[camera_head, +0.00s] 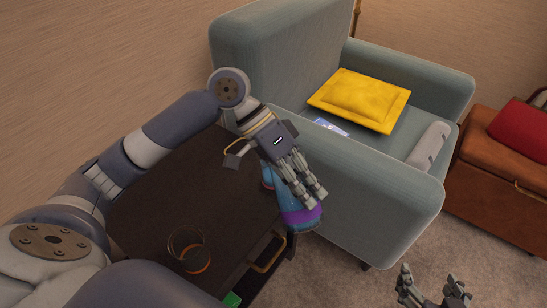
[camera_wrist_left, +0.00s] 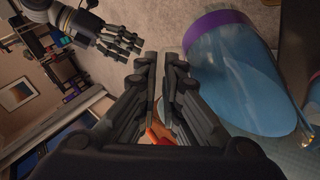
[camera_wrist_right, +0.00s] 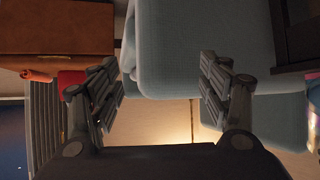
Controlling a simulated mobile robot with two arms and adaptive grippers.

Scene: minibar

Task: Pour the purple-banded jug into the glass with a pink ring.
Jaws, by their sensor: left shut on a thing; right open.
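The purple-banded jug (camera_head: 300,216) is blue and hangs by the front right edge of the dark cabinet top. In the left wrist view the jug (camera_wrist_left: 240,80) fills the right side, its purple band at the top. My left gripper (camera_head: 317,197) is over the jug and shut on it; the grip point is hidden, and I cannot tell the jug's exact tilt. The clear glass (camera_head: 187,243) stands on the cabinet top, left of the jug, with a thin orange-pink ring. My right gripper (camera_head: 433,287) is open and empty at the lower right, over the carpet.
The dark cabinet (camera_head: 215,190) has bare top around the glass and a brass handle (camera_head: 268,254). A blue-grey armchair (camera_head: 375,215) with a yellow cushion (camera_head: 360,98) stands just behind and right. A brown leather seat (camera_head: 500,175) is farther right.

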